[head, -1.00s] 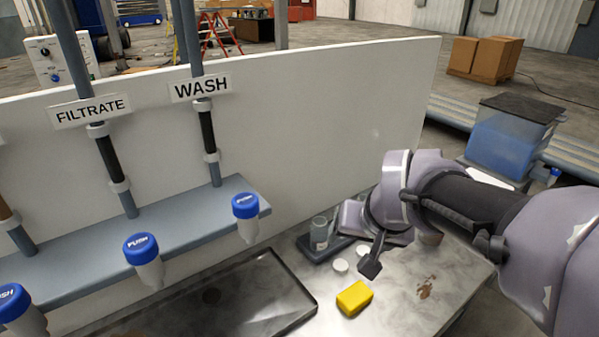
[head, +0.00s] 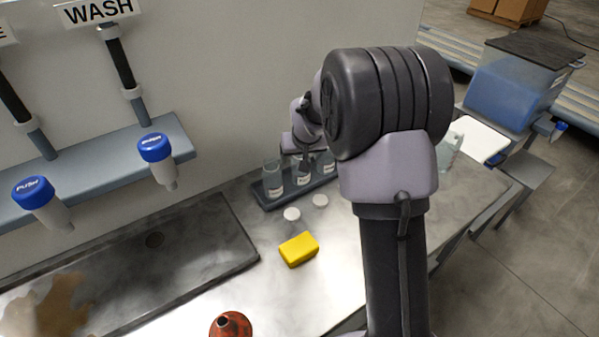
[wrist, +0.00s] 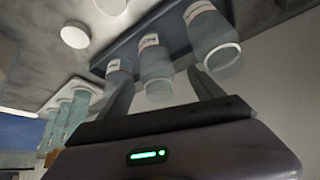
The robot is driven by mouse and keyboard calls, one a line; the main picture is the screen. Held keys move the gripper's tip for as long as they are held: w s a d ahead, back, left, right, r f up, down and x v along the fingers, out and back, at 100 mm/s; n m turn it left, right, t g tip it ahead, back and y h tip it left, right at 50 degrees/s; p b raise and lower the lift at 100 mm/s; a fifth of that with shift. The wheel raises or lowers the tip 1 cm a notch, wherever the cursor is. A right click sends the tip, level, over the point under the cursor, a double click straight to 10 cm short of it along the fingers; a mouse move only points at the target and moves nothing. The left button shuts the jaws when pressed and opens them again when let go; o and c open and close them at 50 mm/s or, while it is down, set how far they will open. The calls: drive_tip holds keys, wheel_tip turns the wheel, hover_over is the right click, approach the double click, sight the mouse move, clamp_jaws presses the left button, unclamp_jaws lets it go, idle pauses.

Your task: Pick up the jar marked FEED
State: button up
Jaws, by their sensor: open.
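Three clear jars with white labels stand in a dark blue-grey rack (head: 262,202) by the white wall: a left jar (head: 272,180), a middle jar (head: 302,172) and a right one partly hidden by my arm. The label lettering is too small to read, so I cannot tell which is marked FEED. In the wrist view, my gripper (wrist: 163,78) is open, its fingers to either side of the middle jar (wrist: 154,62). Another jar (wrist: 118,75) is beyond the left finger and one (wrist: 212,42) beyond the right. I cannot tell whether the fingers touch any jar.
Two white round lids (head: 291,213) and a yellow block (head: 299,249) lie on the metal bench before the rack. More clear glassware (wrist: 72,115) stands at left in the wrist view.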

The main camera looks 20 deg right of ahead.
drive_tip(key=b+x, duration=0.1)
drive_tip(key=x, duration=0.1)
drive_tip(key=b+x, duration=0.1)
drive_tip(key=x, duration=0.2)
drive_tip(key=shift+s+d+f+b, duration=0.1)
drive_tip(key=shift+d+f+b, duration=0.15)
drive_tip(key=shift+f+b, duration=0.1)
drive_tip(key=shift+r, duration=0.15)
drive_tip(key=c, duration=1.4)
